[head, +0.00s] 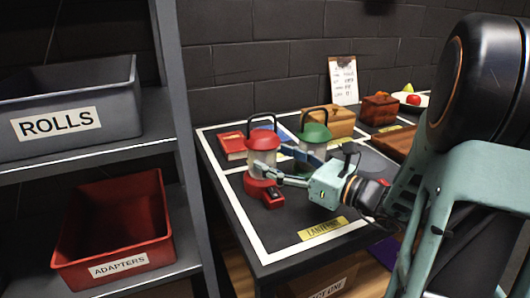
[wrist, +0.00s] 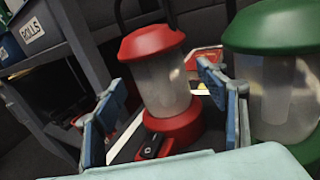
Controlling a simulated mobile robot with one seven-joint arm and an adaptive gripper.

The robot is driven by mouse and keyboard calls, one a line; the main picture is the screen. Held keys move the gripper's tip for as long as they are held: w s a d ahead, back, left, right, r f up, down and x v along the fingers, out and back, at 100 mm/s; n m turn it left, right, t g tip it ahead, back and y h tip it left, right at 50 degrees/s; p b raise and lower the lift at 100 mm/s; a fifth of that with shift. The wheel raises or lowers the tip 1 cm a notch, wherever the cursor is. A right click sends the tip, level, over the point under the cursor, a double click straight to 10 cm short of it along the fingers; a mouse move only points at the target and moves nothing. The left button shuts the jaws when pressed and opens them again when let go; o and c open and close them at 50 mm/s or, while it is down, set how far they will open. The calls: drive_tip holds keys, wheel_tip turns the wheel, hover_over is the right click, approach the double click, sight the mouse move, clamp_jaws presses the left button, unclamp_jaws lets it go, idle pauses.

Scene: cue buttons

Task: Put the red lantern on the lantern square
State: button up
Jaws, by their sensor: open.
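The red lantern (head: 263,155) has a red cap, clear body, red base and dark handle. It stands upright on the dark tabletop, inside a white outline near its left edge. My gripper (head: 271,160) is open, with its fingers either side of the lantern's body. In the wrist view the red lantern (wrist: 162,85) stands between the spread fingers of my gripper (wrist: 163,78), with gaps on both sides. The lantern label (head: 323,230) is at the table's front edge, beside the white outline (head: 240,214). My arm hides part of the outlined area.
A green lantern (head: 314,136) stands close behind my gripper; it fills the right of the wrist view (wrist: 278,90). A red book (head: 232,146) and wooden box (head: 328,121) lie behind. Shelves with a grey bin (head: 75,105) and red bin (head: 115,225) stand left.

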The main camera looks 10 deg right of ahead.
drive_tip(key=p+v, duration=0.1)
drive_tip(key=v, duration=0.6)
drive_tip(key=shift+s+d, duration=0.25)
drive_tip(key=shift+s, duration=0.1)
